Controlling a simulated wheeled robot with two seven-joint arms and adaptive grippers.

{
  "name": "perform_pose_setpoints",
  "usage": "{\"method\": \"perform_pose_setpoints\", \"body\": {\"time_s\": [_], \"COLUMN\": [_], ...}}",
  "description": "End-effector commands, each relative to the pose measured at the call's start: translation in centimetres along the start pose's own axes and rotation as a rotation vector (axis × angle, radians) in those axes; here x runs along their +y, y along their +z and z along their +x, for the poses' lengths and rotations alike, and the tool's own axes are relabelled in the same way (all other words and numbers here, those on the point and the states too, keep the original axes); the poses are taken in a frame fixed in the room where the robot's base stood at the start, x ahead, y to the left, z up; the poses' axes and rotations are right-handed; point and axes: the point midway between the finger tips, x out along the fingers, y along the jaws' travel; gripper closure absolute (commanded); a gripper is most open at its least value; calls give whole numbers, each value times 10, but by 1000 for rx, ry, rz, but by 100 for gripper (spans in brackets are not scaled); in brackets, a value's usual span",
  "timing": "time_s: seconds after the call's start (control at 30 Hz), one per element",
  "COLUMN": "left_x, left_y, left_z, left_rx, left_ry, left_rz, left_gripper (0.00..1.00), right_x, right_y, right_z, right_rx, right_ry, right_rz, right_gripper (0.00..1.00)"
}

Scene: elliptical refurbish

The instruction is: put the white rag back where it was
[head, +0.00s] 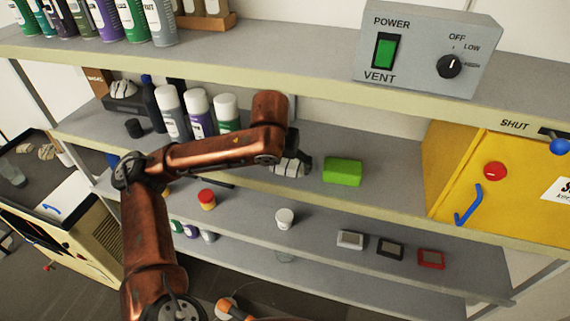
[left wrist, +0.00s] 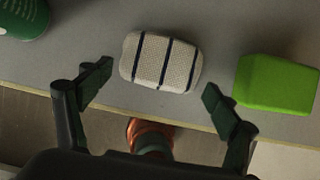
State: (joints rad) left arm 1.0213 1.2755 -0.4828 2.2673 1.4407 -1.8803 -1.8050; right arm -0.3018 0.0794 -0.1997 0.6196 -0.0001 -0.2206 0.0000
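The white rag, a rounded white pad with dark stripes, lies on the grey middle shelf near its front edge; it shows clearly in the left wrist view (left wrist: 161,62) and partly behind my gripper in the head view (head: 287,169). My left gripper (head: 301,163) reaches over the shelf to it. In the left wrist view the gripper (left wrist: 156,88) is open, with its dark fingers spread to either side of the rag's near side. I see no finger closed on the rag. My right gripper is not in view.
A bright green block (head: 343,171) lies just right of the rag. White-capped spray cans (head: 198,112) stand to the left, by a dark box (head: 122,104) with a pale striped thing on it. A yellow cabinet (head: 445,165) is at the right. The upper shelf (head: 300,68) overhangs.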

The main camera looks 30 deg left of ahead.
Motion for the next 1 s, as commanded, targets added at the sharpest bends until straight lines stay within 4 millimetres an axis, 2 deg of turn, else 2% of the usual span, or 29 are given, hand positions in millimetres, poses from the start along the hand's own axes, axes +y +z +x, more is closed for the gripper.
{"method": "perform_pose_setpoints", "body": {"time_s": [0.1,0.47,0.8,1.0], "left_x": [0,0,0,0], "left_y": [0,1,1,0], "left_z": [0,-5,-56,-74], "left_rx": [0,-3,-4,-1], "left_ry": [0,0,-2,0], "left_rz": [0,-1,0,0], "left_gripper": [8,8,8,8], "right_x": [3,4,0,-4], "right_y": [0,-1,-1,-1], "right_z": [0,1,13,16], "right_rx": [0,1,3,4], "right_ry": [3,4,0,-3], "right_rz": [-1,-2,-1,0], "right_gripper": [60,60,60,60]}}
